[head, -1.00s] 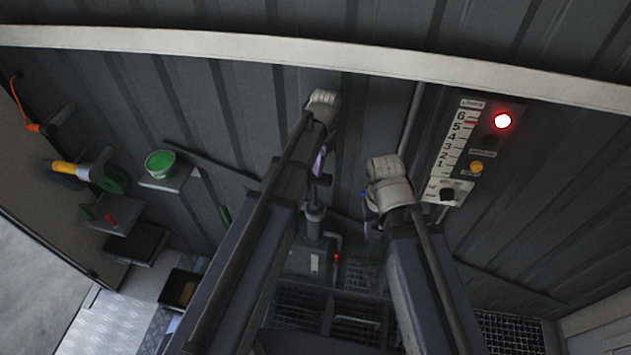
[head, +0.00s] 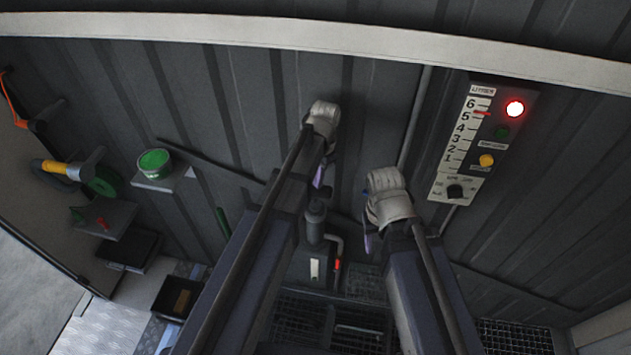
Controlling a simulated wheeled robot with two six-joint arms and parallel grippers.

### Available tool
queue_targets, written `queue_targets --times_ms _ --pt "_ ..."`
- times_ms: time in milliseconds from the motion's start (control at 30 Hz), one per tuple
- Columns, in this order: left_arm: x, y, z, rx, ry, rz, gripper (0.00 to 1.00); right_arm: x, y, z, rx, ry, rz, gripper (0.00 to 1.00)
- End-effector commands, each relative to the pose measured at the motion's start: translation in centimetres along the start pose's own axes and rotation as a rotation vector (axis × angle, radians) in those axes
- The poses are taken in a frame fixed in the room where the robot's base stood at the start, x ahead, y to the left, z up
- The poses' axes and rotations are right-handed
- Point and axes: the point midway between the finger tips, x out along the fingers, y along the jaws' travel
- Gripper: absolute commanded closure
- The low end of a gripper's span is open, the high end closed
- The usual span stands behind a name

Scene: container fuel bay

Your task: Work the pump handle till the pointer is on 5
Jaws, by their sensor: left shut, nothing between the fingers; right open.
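The gauge panel (head: 461,143) is on the back wall at right, its white scale numbered from 1 up to 6. Its small red pointer (head: 481,113) sits near the top, seemingly between the 5 and 6; the exact reading is hard to tell. The grey pump cylinder (head: 316,222) stands low at centre, partly behind my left arm. I cannot make out its handle; a green grip-like piece (head: 222,221) shows left of that arm. My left gripper (head: 319,178) is shut and empty above the pump. My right gripper (head: 368,242) is open and empty, right of the pump.
A red lamp (head: 514,108) is lit on the panel, above a dark green lamp, a yellow button (head: 486,160) and a black knob (head: 455,191). Floor grating (head: 513,337) lies below.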

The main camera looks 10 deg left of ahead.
Motion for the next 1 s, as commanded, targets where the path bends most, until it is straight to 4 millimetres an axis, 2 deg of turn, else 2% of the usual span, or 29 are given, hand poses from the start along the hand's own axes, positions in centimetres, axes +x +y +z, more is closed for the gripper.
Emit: queue_targets --times_ms 33,333,367,567,800,1000 --pt "1.3 0.1 0.0 0.0 -0.002 0.002 1.0 1.2 -0.1 -0.1 -0.001 0.0 0.0 0.5" --pt "4.7 0.1 -0.3 0.0 -0.002 0.002 1.0 4.7 -0.4 -0.3 -0.001 0.0 0.0 0.5" --pt "3.9 0.1 -0.3 0.0 -0.002 0.002 1.0 3.9 -0.4 -0.2 -0.001 0.0 0.0 0.5" --pt "3.6 0.1 -0.5 0.001 -0.002 0.002 1.0 3.6 -0.3 -0.2 -0.001 0.0 0.0 0.5" --pt "2.4 0.0 -3.2 0.002 0.001 0.002 1.0 2.7 -0.2 -0.2 -0.001 0.0 0.0 0.5" --pt "2.5 0.1 -3.4 0.001 0.003 0.001 1.0 2.8 -0.3 -0.2 -0.001 0.0 0.0 0.5"
